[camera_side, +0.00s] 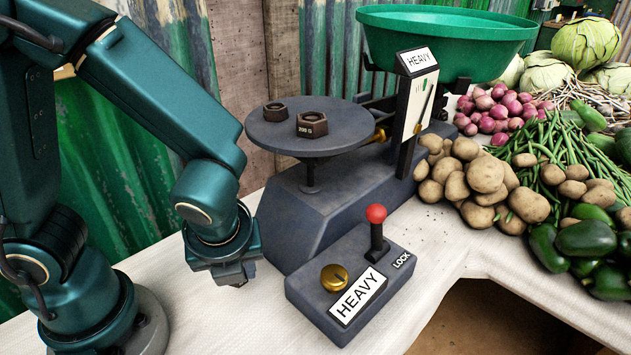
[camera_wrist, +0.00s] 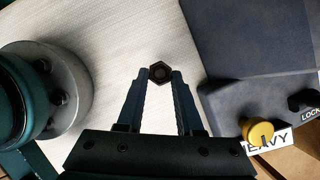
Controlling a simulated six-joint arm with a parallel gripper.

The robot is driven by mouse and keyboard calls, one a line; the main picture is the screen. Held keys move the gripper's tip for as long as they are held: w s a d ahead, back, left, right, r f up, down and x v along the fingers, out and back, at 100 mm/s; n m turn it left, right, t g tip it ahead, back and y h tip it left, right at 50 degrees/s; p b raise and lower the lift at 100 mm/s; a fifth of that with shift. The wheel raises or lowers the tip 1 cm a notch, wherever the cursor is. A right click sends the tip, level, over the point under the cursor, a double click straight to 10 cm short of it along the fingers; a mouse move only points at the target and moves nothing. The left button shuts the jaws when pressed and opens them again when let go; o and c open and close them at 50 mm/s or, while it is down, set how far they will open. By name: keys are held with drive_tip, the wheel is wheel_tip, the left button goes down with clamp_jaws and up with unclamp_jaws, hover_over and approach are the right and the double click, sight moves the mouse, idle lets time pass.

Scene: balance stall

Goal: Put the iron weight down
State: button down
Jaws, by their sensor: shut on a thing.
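My gripper (camera_wrist: 160,77) is shut on a small dark hexagonal iron weight (camera_wrist: 160,72), held between the fingertips over the pale cloth-covered counter (camera_wrist: 110,40). In the side view my gripper (camera_side: 236,277) points down, low over the counter, left of the grey control box (camera_side: 318,322). Only a dark bit shows below the fingers there. I cannot tell whether the held weight touches the counter. Two other hexagonal weights stand on the scale's round plate (camera_side: 270,138): a smaller one (camera_side: 275,112) and a larger one (camera_side: 312,124) marked 200 G.
The balance scale (camera_side: 330,205) carries a green pan (camera_side: 445,35) and a dial (camera_side: 415,100) marked HEAVY. The control box has a brass knob (camera_side: 334,278) and red-topped lever (camera_side: 376,225). Potatoes (camera_side: 485,175) and other vegetables lie at right. Bare cloth shows around my gripper.

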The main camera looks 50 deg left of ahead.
sight(238, 285)
drive_tip(key=shift+f, duration=1.8)
drive_tip(key=shift+f, duration=0.15)
drive_tip(key=c, duration=0.6)
unclamp_jaws()
drive_tip(key=shift+o, duration=0.2)
